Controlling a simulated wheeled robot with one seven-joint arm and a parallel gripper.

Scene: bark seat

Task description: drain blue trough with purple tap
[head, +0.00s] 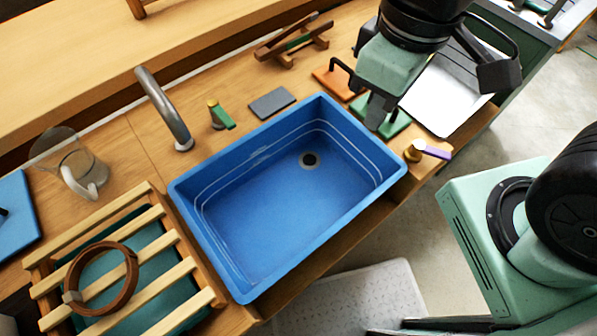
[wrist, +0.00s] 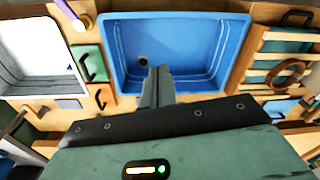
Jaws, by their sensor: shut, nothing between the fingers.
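The blue trough (head: 225,262) is set in the wooden counter, with a dark round drain (head: 309,160) in its floor. The frames do not clearly show how much water is in it. The purple tap (head: 434,151) has a brass base and a purple lever pointing right, on the counter off the trough's right corner. It also shows at the top left of the wrist view (wrist: 65,10). My gripper (head: 376,113) is shut and empty, above the trough's back right edge, up and left of the purple tap and apart from it. In the wrist view its fingers (wrist: 158,76) overlap the trough.
A green-handled tap (head: 221,116) and a grey spout (head: 165,108) stand behind the trough. A glass jug (head: 72,160) and a slatted rack (head: 165,243) with a brown ring (head: 100,280) are left. Green (head: 392,124) and orange (head: 335,82) handled boards lie near my gripper.

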